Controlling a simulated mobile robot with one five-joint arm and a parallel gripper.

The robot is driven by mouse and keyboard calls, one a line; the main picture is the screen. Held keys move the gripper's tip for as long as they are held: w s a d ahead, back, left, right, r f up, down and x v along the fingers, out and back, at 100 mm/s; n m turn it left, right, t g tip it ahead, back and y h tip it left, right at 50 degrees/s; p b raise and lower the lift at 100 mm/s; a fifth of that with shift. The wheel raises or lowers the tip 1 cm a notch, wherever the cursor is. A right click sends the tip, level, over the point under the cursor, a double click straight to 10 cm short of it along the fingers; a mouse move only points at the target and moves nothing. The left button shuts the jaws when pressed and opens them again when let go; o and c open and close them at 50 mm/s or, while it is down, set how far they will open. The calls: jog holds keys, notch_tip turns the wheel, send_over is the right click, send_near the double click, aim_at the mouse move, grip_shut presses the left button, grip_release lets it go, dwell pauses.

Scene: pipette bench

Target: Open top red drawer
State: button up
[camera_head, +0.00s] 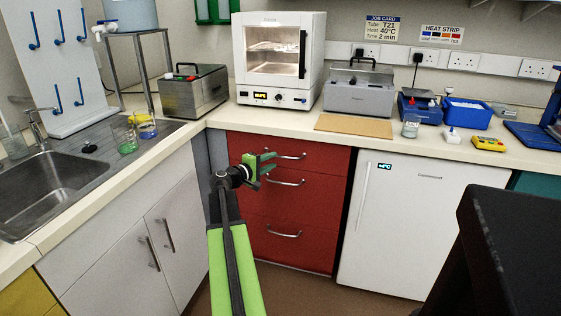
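The red drawer unit (312,206) stands under the bench, with three drawers that look closed. The top red drawer (325,160) has a curved silver handle (290,156) along its upper part. My gripper (268,164), with green fingers, is in front of the top drawer, at the left end of its handle. The fingers look apart with a gap between them, and nothing shows held. Whether a finger touches the handle cannot be told. My arm hides part of the unit's left side.
A second handle (285,183) sits just below my gripper. A white fridge (415,225) stands right of the drawers, and white cupboards (130,250) stand left. A black surface (515,250) fills the lower right. Some floor is clear before the drawers.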

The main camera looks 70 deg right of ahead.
aim_at(281, 156)
jog(key=x, duration=0.6)
jog(key=shift+s+d, duration=0.15)
jog(key=shift+d, duration=0.05)
grip_shut()
dwell(1.0)
